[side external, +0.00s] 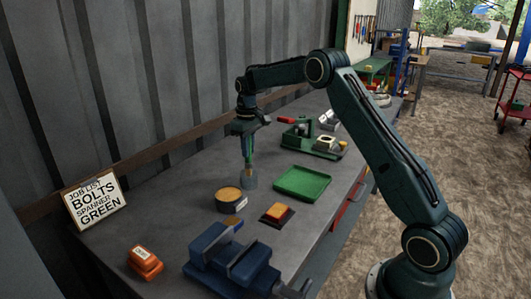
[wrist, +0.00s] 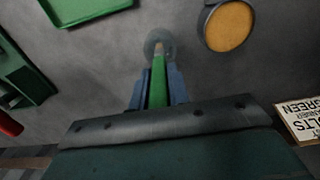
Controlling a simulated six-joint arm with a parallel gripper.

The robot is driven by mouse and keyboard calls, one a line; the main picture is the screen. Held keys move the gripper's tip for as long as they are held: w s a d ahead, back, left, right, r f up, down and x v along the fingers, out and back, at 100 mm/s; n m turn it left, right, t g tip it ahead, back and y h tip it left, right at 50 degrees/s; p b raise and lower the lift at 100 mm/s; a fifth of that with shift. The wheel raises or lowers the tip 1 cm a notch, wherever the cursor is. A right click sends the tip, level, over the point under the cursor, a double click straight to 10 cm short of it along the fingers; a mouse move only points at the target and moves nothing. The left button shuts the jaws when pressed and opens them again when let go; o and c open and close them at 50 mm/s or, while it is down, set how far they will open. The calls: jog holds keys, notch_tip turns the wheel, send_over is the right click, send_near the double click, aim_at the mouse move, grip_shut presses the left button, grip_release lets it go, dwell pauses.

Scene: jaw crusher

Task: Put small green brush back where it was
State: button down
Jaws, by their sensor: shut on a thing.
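My gripper (side external: 249,152) points down over the bench and is shut on the small green brush (wrist: 158,82). In the wrist view the brush's green handle lies between the two blue-grey fingers, and its far end meets a round grey cup (wrist: 151,40). In the side view the cup (side external: 250,183) stands on the bench directly below my gripper. The brush's lower end is at the cup's mouth; I cannot tell how deep it is inside.
A round tin with a tan top (side external: 230,197) stands close to the cup. A green tray (side external: 302,182) lies to the right. Green machine parts (side external: 312,141) sit behind.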

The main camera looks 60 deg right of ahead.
aim_at(249, 163)
jog(key=shift+f, duration=1.35)
jog(key=shift+f, duration=0.1)
jog(key=c, duration=1.3)
grip_release()
jog(key=shift+c, duration=0.2)
notch_tip(249, 163, up, 12)
